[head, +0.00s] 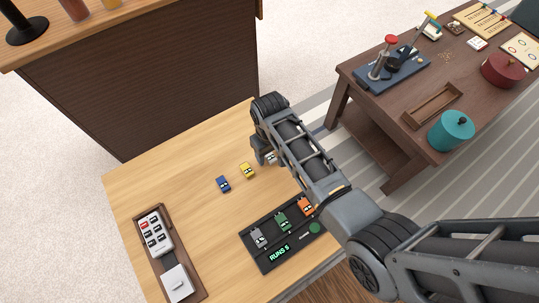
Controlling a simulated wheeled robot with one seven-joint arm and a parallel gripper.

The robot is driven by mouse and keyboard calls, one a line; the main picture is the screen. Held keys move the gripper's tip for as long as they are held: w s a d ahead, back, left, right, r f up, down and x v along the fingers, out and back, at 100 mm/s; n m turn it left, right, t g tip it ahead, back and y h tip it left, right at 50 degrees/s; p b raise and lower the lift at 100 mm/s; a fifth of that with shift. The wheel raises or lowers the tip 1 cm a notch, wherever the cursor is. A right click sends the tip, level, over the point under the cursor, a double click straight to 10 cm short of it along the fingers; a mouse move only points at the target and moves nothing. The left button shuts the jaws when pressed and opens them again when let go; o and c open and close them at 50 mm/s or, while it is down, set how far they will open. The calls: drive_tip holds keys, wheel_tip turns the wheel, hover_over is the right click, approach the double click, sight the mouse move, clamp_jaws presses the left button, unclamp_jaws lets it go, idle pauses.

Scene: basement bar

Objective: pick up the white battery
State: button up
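A small white block (269,158), which looks like the white battery, lies on the wooden table (150,185) near its far right edge. My gripper (262,154) points down right at it, and the fingers and arm cover most of it. I cannot tell whether the fingers touch it, or whether they are open or shut. A yellow block (247,171) and a blue block (223,184) of the same shape lie to its left.
A black tray (268,264) lettered "RUNS 5" holds grey (259,237), green (283,222) and orange (306,206) blocks. A brown tray (185,296) carries a white keypad (154,232) and a white box (178,283).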

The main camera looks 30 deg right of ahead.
clamp_jaws()
idle(0.3)
drive_tip(key=shift+r, duration=0.1)
